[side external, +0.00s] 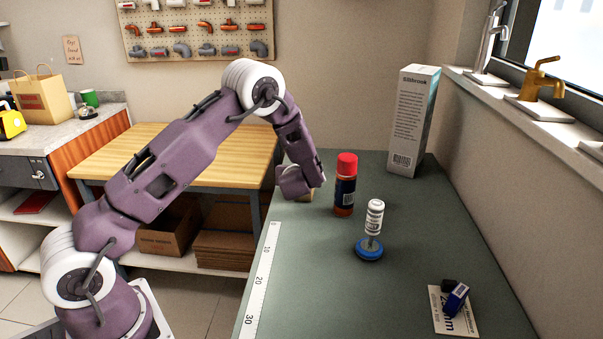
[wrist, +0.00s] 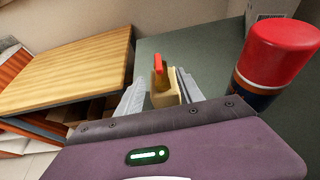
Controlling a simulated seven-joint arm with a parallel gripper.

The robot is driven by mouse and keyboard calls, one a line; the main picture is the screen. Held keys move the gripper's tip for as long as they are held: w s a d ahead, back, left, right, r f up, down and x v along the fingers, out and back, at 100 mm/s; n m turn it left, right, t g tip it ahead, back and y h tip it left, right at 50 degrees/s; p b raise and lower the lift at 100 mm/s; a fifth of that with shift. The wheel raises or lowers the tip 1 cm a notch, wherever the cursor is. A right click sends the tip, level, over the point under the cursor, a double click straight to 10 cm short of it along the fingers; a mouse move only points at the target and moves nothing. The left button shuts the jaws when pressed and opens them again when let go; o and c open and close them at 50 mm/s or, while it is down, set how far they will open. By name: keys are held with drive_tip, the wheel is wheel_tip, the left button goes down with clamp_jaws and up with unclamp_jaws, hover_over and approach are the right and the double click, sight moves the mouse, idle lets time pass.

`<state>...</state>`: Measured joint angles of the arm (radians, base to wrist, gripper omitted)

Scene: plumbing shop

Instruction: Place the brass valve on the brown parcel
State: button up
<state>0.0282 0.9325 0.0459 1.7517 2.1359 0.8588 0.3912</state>
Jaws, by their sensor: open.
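The brown parcel (wrist: 166,99), a small tan block, lies on the bench between the spread fingers of my gripper (wrist: 160,74) in the wrist view. A brass-coloured piece with a red top, which looks like the brass valve (wrist: 158,66), stands upright at the parcel and appears to rest on it; the exact contact is unclear. My gripper is open, with a finger on either side and a gap visible. In the side view my gripper (side external: 308,190) is low over the far left of the bench and hides the valve; only a tan bit of the parcel (side external: 306,197) shows.
A red-capped can (side external: 345,185) stands close to the right of my gripper. A tall box (side external: 412,122) stands behind. A card (side external: 452,312) with a dark blue item lies front right. Bench centre front is clear.

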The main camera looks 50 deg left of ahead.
drive_tip(key=s+d+r+n+g, duration=0.1)
drive_tip(key=s+r+n+g, duration=0.2)
drive_tip(key=s+r+n, duration=0.6)
drive_tip(key=s+d+r+n+g, duration=0.25)
drive_tip(key=s+r+n, duration=0.25)
drive_tip(key=s, duration=0.7)
drive_tip(key=s+d+r+n+t+h, duration=0.1)
drive_tip(key=s+d+r+n+h, duration=0.2)
drive_tip(key=s+d+n+h, duration=0.6)
drive_tip(key=s+d+n, duration=0.4)
drive_tip(key=s+d, duration=0.5)
drive_tip(key=d, duration=0.1)
drive_tip(key=shift+d+r+h, duration=0.15)
drive_tip(key=shift+h, duration=0.15)
